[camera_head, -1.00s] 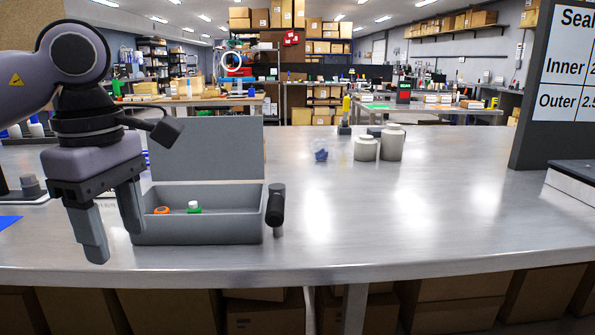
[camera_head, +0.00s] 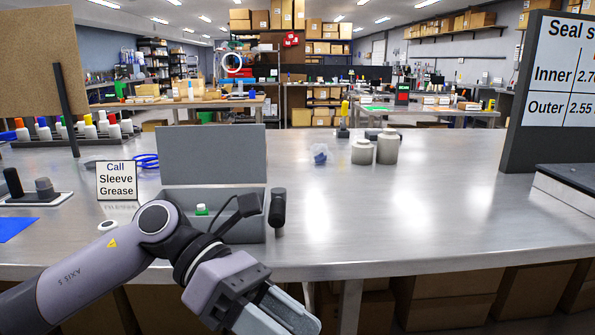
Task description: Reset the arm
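My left arm comes in from the lower left, and its gripper (camera_head: 288,318) hangs low in front of the table's front edge, partly cut off by the bottom of the picture. The gap between its fingers is not clear at this angle, and no held thing shows. My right gripper is not in view. The grey open box (camera_head: 257,230) stands behind my arm with its lid (camera_head: 212,154) upright. A small item with a green base and white top (camera_head: 202,209) lies in it. My arm hides the box's left front part.
A metal table (camera_head: 400,220) is clear at its middle and right. Two pale jars (camera_head: 386,147) stand toward the back. A dark cylinder (camera_head: 277,207) stands beside the box. A sign reading "Call Sleeve Grease" (camera_head: 116,181) and a bottle rack (camera_head: 75,132) are left.

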